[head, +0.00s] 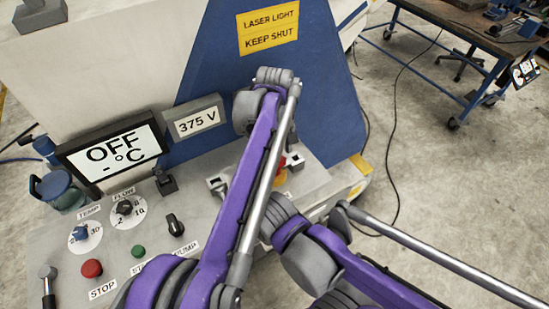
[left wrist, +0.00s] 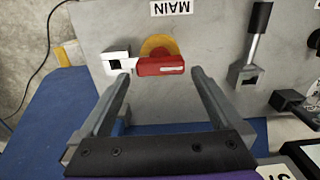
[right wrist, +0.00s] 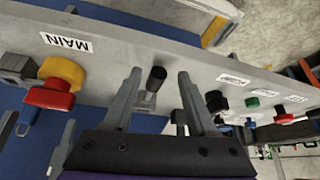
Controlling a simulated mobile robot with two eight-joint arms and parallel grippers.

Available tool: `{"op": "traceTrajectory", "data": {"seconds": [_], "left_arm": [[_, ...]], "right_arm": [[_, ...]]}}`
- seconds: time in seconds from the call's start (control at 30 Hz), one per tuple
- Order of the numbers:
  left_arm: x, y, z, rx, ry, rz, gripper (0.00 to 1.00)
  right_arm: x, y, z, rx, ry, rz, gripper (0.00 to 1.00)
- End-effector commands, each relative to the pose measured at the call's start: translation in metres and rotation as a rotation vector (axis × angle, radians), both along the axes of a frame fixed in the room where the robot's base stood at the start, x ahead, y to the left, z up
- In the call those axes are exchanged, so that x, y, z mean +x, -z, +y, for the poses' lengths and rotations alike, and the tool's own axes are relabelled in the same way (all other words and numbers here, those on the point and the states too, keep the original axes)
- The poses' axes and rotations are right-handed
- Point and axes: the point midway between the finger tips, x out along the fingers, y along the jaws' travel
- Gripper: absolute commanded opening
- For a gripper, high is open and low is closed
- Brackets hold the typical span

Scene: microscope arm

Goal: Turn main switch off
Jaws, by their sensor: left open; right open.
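The main switch has a red handle on a yellow round base. In the left wrist view its red handle (left wrist: 160,65) lies crosswise just beyond the fingertips of my left gripper (left wrist: 161,76), which is open and empty. The MAIN label (left wrist: 172,7) shows upside down above it. In the right wrist view the red and yellow switch (right wrist: 50,96) is at the left. My right gripper (right wrist: 159,75) is open, with a black-tipped lever (right wrist: 157,77) showing between its fingers. In the head view the switch (head: 281,170) is mostly hidden behind my purple left arm; neither gripper's fingertips show clearly there.
The control panel carries a red stop button (head: 92,268), a green button (head: 138,251), dial knobs (head: 124,207) and a black pump switch (head: 173,225). A display (head: 112,152) reads OFF. Another display (head: 198,122) reads 375 V.

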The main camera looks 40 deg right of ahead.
Motion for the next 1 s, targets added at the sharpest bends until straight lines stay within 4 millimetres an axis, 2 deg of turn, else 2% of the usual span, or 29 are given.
{"op": "traceTrajectory", "data": {"seconds": [0.03, 0.2, 0.4, 1.0], "left_arm": [[0.000, -0.013, 0.000, 0.000, 0.000, -0.001, 1.00], [0.000, -0.046, 0.000, 0.000, 0.000, -0.001, 1.00], [0.000, -0.067, 0.000, 0.000, 0.000, -0.001, 1.00], [0.000, -0.070, 0.000, 0.000, 0.000, 0.000, 1.00]], "right_arm": [[0.001, -0.002, 0.000, 0.000, 0.000, -0.002, 0.57], [0.003, -0.007, 0.000, 0.000, 0.000, -0.006, 0.57], [0.005, -0.011, 0.000, 0.000, 0.000, -0.009, 0.57], [0.005, -0.010, 0.000, 0.000, 0.000, -0.009, 0.57]]}}
